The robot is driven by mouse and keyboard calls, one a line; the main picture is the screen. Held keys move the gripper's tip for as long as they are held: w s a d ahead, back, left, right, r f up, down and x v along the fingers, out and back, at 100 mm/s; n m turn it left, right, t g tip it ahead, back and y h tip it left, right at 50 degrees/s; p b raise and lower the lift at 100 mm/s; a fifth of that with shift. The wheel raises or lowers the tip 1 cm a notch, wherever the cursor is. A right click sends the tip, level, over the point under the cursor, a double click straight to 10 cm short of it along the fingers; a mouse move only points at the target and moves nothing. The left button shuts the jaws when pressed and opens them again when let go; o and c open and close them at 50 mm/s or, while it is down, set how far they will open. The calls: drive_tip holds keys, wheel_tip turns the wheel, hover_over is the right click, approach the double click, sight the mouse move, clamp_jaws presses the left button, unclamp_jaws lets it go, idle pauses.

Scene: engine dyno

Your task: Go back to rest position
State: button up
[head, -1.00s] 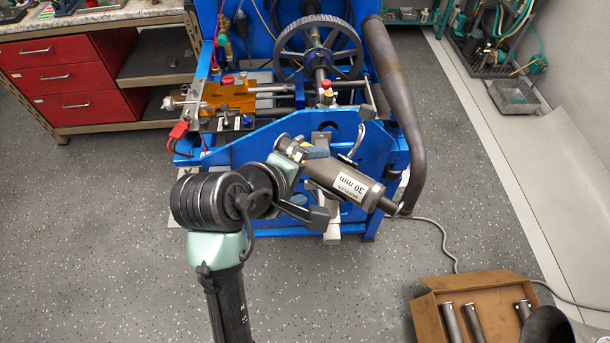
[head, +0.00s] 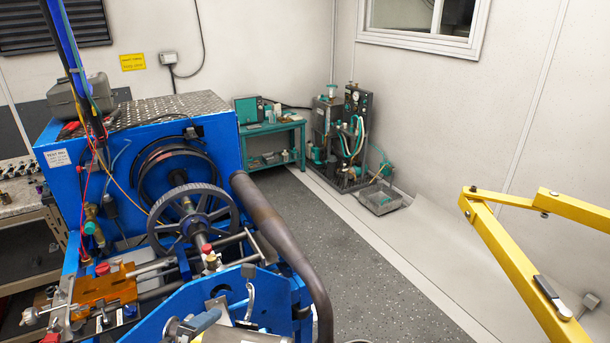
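Only a small part of what looks like my gripper (head: 205,321) shows at the bottom edge, in front of the blue engine stand (head: 165,322). Its fingertips cannot be made out, so I cannot tell whether it is open or shut. A pale curved edge beside it may be the top of the grey cylinder marked 30 mm; nearly all of that is cut off below the picture. The rest of my arm is out of view.
A dark exhaust pipe (head: 262,210) curves down the stand's right side, near a toothed flywheel (head: 190,218). A yellow hoist frame (head: 508,255) stands at right. A green trolley (head: 270,143) and pump rig (head: 342,140) stand behind. Grey floor (head: 372,275) is clear between.

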drive_tip(key=w+d+r+m+t+y+b, duration=0.1)
drive_tip(key=w+d+r+m+t, duration=0.15)
drive_tip(key=r, duration=0.45)
drive_tip(key=w+d+r+m+t+b, duration=0.1)
drive_tip(key=w+d+r+m+t, duration=0.15)
drive_tip(key=r, duration=0.45)
drive_tip(key=w+d+r+m+t+y+b, duration=0.1)
drive_tip(key=w+d+r+m+t, duration=0.2)
drive_tip(key=r, duration=0.5)
drive_tip(key=s+d+r+m+t+b, duration=0.1)
drive_tip(key=s+d+r+m+t, duration=0.3)
drive_tip(key=r, duration=0.5)
drive_tip(key=s+d+r+m+t+h+b, duration=0.1)
drive_tip(key=s+d+r+m+t, duration=0.2)
drive_tip(key=s+d+r+t, duration=0.2)
drive_tip(key=s+r, duration=0.3)
drive_tip(key=shift+d+r+m+h, duration=0.15)
drive_tip(key=shift+r+m+h, duration=0.15)
drive_tip(key=shift+r+m, duration=0.1)
drive_tip(key=shift+f, duration=0.1)
